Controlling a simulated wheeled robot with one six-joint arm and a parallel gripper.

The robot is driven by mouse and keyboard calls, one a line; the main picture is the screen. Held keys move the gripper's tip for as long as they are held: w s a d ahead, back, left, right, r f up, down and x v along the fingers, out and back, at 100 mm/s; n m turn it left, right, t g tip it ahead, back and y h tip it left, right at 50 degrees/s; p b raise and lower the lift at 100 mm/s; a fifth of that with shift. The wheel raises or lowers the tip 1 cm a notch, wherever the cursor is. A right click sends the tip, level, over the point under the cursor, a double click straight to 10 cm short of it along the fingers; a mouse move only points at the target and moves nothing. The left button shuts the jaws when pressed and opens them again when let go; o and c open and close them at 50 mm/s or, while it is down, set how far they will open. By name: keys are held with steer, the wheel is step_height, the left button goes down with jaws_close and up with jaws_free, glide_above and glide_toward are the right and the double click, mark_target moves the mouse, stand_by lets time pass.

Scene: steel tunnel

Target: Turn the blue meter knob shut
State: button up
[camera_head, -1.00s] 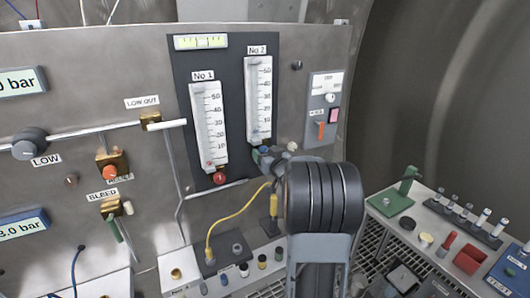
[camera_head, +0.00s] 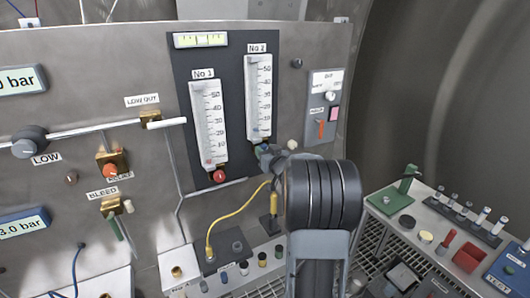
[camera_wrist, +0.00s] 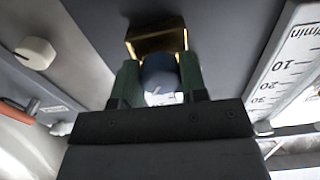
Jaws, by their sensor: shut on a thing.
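The blue meter knob (camera_wrist: 160,78) sits between the two green fingers of my gripper (camera_wrist: 158,84) in the wrist view, with a brass fitting (camera_wrist: 155,42) right behind it. The fingers are shut on the knob from both sides. A short pale mark shows on the knob's face. In the head view my gripper (camera_head: 268,155) is at the foot of the No 2 flow meter (camera_head: 258,95), and my own arm hides most of it. The knob cannot be made out clearly there.
The No 1 meter (camera_head: 209,122) with a red knob (camera_head: 219,176) is to the left. A small panel with an orange lever (camera_head: 320,129) is close on the right. A yellow cable (camera_head: 238,214) hangs below, above a shelf of small parts. A bench (camera_head: 440,232) stands at right.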

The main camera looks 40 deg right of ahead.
steer(key=shift+f+n+b, duration=0.1)
steer(key=shift+n+b, duration=0.2)
steer(key=shift+b, duration=0.2)
steer(key=shift+f+b, duration=0.1)
steer(key=shift+b, duration=0.35)
steer(key=n+b, duration=0.2)
steer(key=shift+n+b, duration=0.3)
steer(key=shift+b, duration=0.1)
steer(key=shift+n+b, duration=1.65)
steer(key=shift+n, duration=0.25)
steer(key=shift+r, duration=0.2)
steer(key=o, duration=0.9)
steer(key=shift+s, duration=0.15)
steer(key=s, duration=0.4)
steer(key=s+a+b, duration=0.1)
steer(key=s, duration=0.8)
steer(key=shift+s+a, duration=0.2)
steer(key=shift+a, duration=0.2)
